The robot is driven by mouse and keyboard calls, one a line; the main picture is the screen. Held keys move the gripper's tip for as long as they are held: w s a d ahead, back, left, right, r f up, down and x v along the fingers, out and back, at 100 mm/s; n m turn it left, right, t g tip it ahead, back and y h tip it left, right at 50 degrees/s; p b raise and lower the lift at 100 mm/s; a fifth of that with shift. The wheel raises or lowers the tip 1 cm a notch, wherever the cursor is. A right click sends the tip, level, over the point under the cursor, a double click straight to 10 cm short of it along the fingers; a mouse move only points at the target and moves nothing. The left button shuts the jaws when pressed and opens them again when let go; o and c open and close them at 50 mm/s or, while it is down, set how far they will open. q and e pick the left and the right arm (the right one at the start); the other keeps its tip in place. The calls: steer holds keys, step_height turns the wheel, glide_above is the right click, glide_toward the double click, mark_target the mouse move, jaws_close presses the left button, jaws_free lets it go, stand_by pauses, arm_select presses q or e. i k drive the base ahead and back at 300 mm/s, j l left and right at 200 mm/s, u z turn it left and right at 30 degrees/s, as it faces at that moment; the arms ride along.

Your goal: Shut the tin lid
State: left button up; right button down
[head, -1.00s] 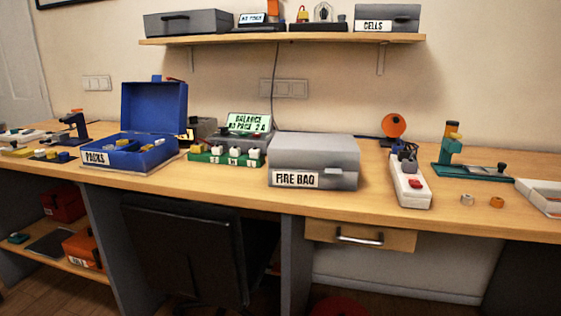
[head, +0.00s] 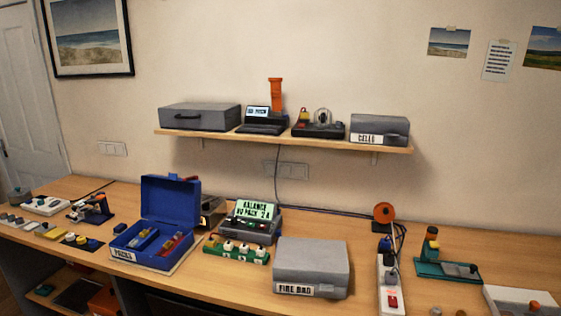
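A blue tin labelled "PACKS" (head: 148,262) stands on the bench at the left of centre. Its blue lid (head: 170,198) stands upright at the back, so the tin is open. Inside it are blue dividers and some red and yellow items. Neither of my grippers shows in the head view.
A grey "FIRE BAG" box (head: 312,262) and a charger with a lit "BALANCE" screen (head: 257,211) stand right of the tin. A green strip with white knobs (head: 236,249) lies close by. A shelf (head: 285,140) with grey cases hangs above.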

mark_target(168, 199)
steer(key=i+j+z, duration=0.1)
steer(key=j, duration=0.2)
steer(key=i+j+z, duration=0.15)
steer(key=j, duration=0.2)
steer(key=i+j+z, duration=0.1)
steer(key=j, duration=0.25)
steer(key=i+j+z, duration=0.15)
steer(key=j, duration=0.2)
